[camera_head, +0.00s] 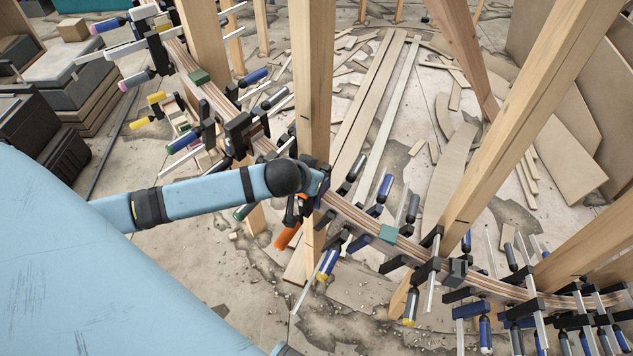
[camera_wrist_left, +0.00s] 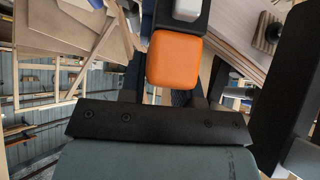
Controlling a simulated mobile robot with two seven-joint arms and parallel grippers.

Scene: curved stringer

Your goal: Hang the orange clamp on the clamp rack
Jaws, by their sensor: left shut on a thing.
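My left gripper (camera_head: 303,200) is at the curved laminated stringer (camera_head: 355,213), beside a wooden post, in the head view. It is shut on the orange clamp (camera_head: 287,236), whose orange handle hangs below the gripper. My arm and the gripper hide much of the clamp. In the left wrist view the clamp's orange end (camera_wrist_left: 175,60) fills the middle, close to the gripper's black mount. I cannot tell from the head view whether the clamp touches the stringer. I cannot make out a clamp rack for certain. My right gripper is not in view.
Several blue-handled clamps (camera_head: 327,262) sit along the stringer on both sides of the gripper. Upright wooden posts (camera_head: 313,80) stand close by. Boards and scraps (camera_head: 375,100) lie on the floor behind. Dark cases (camera_head: 45,135) stand at the left.

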